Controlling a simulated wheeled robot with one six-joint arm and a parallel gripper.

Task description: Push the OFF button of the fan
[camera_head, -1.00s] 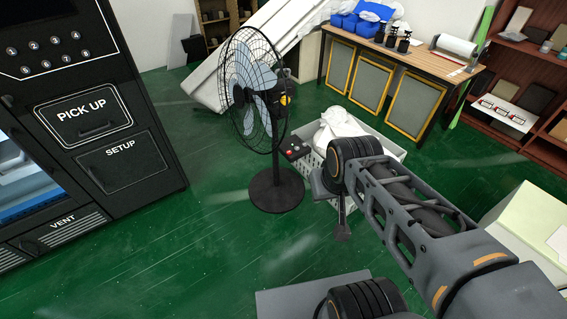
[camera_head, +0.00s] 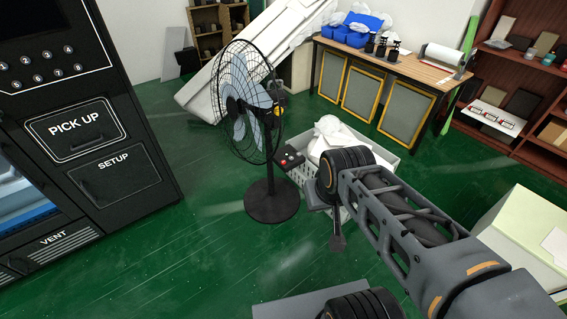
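The black pedestal fan (camera_head: 247,100) stands on the green floor left of centre, on a round black base (camera_head: 271,201). A small dark control box (camera_head: 291,160) with a red spot and lighter spots shows beside the fan's pole, in front of the basket. Its button labels are too small to read. My arm reaches in from the lower right. The end of my arm with my gripper (camera_head: 337,240) hangs right of the fan base, apart from the fan and the box. I cannot make out the fingertips or whether they are open.
A white basket (camera_head: 372,187) with white cloth stands behind my arm. A black vending machine (camera_head: 100,130) is at the left, a wooden table (camera_head: 400,66) at the back. A pale green box (camera_head: 520,235) is at the right.

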